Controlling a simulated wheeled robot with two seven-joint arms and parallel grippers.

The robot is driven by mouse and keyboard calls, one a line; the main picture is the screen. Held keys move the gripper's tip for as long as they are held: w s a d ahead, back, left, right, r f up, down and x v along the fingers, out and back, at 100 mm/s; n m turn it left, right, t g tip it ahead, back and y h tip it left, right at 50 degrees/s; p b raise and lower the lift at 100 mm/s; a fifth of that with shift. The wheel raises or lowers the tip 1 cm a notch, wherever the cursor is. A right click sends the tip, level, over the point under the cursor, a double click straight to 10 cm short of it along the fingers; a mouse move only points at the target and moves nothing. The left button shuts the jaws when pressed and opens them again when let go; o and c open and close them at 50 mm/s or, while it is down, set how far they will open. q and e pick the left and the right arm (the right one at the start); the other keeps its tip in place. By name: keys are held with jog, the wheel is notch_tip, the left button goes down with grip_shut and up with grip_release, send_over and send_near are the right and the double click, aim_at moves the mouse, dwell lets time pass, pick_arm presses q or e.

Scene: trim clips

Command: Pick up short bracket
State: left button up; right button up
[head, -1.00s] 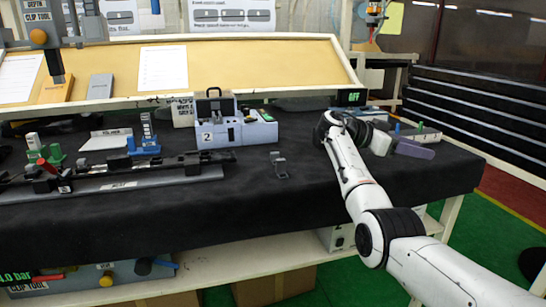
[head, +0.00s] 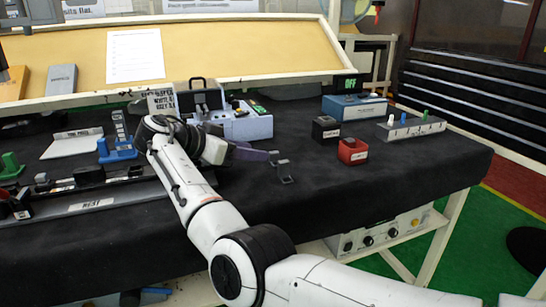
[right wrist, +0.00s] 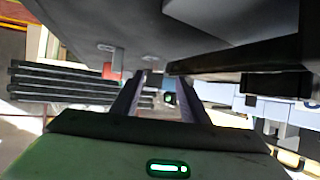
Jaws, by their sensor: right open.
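The short bracket appears to be the small dark grey bent piece (head: 284,177) on the black bench cloth, near the middle of the head view. My right gripper (head: 262,154) is just behind and to the left of it, with its purple-grey fingers pointing right. In the head view the fingers overlap its upper end; I cannot tell whether they touch. In the right wrist view the two fingers of my right gripper (right wrist: 160,90) are apart with nothing clearly held between them. I cannot make out the bracket for certain there. My left gripper is out of view.
A grey-blue fixture (head: 252,127) stands behind the gripper. To the right are a black block (head: 325,130), a red block (head: 353,151), a blue box (head: 353,108) and a grey rack with pegs (head: 411,130). A long rail (head: 120,193) lies left.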

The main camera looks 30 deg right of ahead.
aim_at(271, 153)
jog(key=x, duration=0.6)
jog(key=shift+s+d+r, duration=0.1)
jog(key=shift+d, duration=0.2)
grip_shut()
